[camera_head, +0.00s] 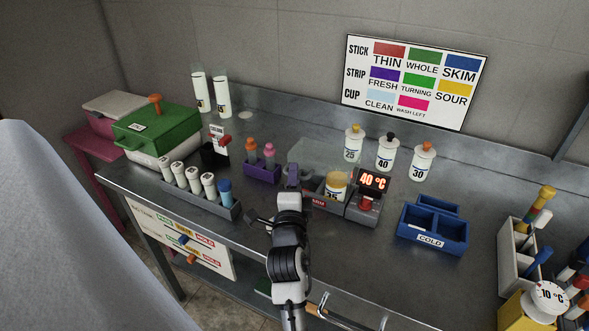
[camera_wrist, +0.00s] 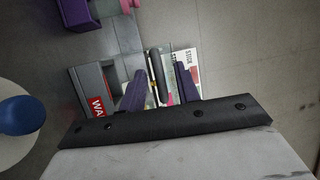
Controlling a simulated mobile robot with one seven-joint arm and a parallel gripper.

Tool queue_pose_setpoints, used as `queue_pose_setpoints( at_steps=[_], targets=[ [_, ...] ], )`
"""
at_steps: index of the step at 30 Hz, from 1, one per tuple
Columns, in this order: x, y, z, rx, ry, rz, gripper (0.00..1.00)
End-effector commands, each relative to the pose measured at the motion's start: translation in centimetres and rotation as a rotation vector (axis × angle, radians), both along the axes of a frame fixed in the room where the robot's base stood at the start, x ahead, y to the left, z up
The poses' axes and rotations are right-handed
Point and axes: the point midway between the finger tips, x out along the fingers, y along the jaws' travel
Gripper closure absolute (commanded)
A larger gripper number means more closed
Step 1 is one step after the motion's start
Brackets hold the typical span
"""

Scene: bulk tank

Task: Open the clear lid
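The clear lid (camera_head: 316,153) is a see-through grey panel at the grey warm bath (camera_head: 313,191). It appears raised at the bath's back, but its exact tilt is hard to tell. A cup with amber contents (camera_head: 336,184) sits in the bath. My gripper (camera_head: 292,176) is at the bath's left side, close to the lid. In the wrist view my gripper (camera_wrist: 160,90) has its purple fingers apart. A dark rod (camera_wrist: 157,75) shows between them with gaps on both sides; I cannot tell whether it is the lid's handle. The bath's red label (camera_wrist: 97,106) lies left of the fingers.
The red 40 °C display (camera_head: 373,181) stands right of the bath. A purple rack (camera_head: 262,171) is to its left, and a rack of white tubes (camera_head: 200,191) further left. Several white bottles (camera_head: 385,153) stand behind. A blue COLD tray (camera_head: 431,231) is at right, with bare bench between.

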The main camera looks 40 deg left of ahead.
Motion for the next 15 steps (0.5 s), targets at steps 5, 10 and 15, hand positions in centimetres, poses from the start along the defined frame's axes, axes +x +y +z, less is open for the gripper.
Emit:
queue_pose_setpoints(
  at_steps=[5, 10, 15],
  targets=[
    [0.87, 0.65, 0.24, 0.000, 0.000, 0.000, 0.68],
    [0.95, 0.72, 0.17, 0.000, 0.000, 0.000, 0.68],
    [0.94, 0.71, 0.17, 0.000, 0.000, 0.000, 0.77]
  ],
)
